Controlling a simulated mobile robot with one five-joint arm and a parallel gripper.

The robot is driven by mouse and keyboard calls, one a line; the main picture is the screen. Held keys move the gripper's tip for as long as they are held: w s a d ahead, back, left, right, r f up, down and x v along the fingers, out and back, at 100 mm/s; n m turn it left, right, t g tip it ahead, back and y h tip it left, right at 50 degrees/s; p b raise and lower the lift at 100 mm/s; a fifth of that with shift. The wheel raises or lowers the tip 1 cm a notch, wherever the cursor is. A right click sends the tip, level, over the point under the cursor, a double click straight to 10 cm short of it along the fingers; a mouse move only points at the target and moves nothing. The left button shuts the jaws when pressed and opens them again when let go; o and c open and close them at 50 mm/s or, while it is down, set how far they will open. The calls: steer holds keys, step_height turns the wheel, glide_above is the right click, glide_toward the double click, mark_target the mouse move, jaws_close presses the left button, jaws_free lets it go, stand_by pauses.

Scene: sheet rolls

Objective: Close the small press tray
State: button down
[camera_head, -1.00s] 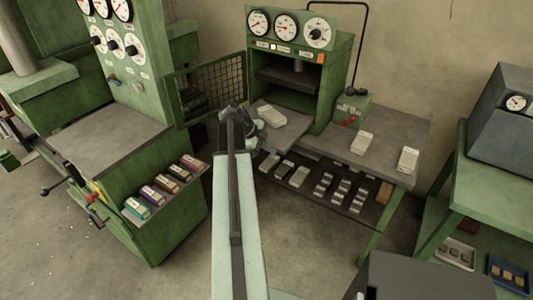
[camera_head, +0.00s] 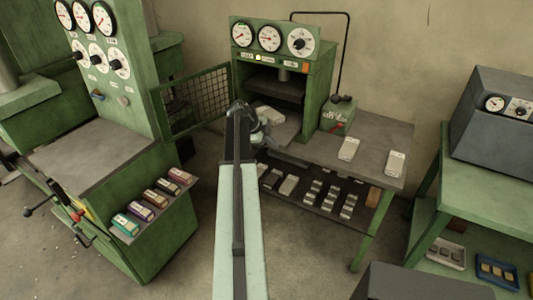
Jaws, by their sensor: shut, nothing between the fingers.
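The small green press (camera_head: 322,95) stands on the bench with its mesh door (camera_head: 198,97) swung open to the left. Its grey tray (camera_head: 285,128) sits low in the opening, with a pale block (camera_head: 269,114) on it. The tray is partly inside the press; my arm hides its left front part, so how far it sticks out is hard to tell. My gripper (camera_head: 261,139) is shut and empty at the tray's front edge. It looks close to or against the tray; contact cannot be told.
A green control box (camera_head: 338,118) and two pale blocks (camera_head: 348,149) (camera_head: 396,162) stand on the bench right of the press. A shelf below (camera_head: 300,200) holds several blocks. A larger green machine (camera_head: 110,150) stands left, with floor between.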

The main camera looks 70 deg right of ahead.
mark_target(288, 131)
steer(key=d, duration=0.3)
steer(key=s+d, duration=0.1)
steer(key=d, duration=0.3)
steer(key=s+d, duration=0.1)
steer(key=d, duration=0.2)
steer(key=shift+d, duration=0.4)
steer(key=shift+d+r, duration=0.1)
steer(key=shift+d, duration=0.25)
steer(key=a, duration=0.1)
steer(key=w+a+r+p, duration=0.1)
steer(key=a, duration=0.3)
steer(key=shift+w+a+r, duration=0.1)
steer(key=shift+w+r, duration=0.05)
steer(key=p+v, duration=0.6)
steer(key=v, duration=0.1)
steer(key=shift+r+p, duration=0.3)
steer(key=shift+p, duration=0.05)
steer(key=shift+w+a+r+p, duration=0.2)
steer(key=shift+w+r+p, duration=0.1)
steer(key=shift+w, duration=0.1)
steer(key=shift+f, duration=0.15)
steer(key=shift+w, duration=0.1)
